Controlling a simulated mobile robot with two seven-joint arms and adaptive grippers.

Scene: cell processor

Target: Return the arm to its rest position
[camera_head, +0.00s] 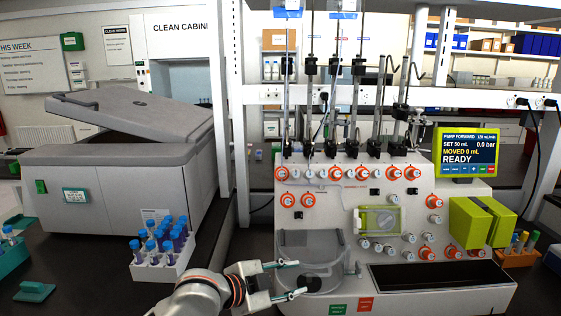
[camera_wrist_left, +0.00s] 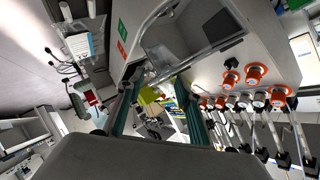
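My left gripper (camera_head: 297,278) comes in from the bottom of the head view. Its two fingers point right and stand apart with nothing between them. They overlap the lower left of the clear round chamber (camera_head: 312,245) on the white cell processor (camera_head: 400,230); I cannot tell whether they touch it. In the left wrist view my left gripper (camera_wrist_left: 160,85) also shows two spread fingers with an empty gap. The processor's panel (camera_wrist_left: 270,60) with orange-ringed ports fills the upper right there. My right gripper is not in view.
A white rack (camera_head: 160,270) of blue-capped tubes stands left of my arm. A grey centrifuge (camera_head: 130,150) with its lid raised stands behind it. A yellow-framed screen (camera_head: 468,152) reads READY. A small tube rack (camera_head: 517,255) is at the right. Dark bench (camera_head: 100,295) shows at lower left.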

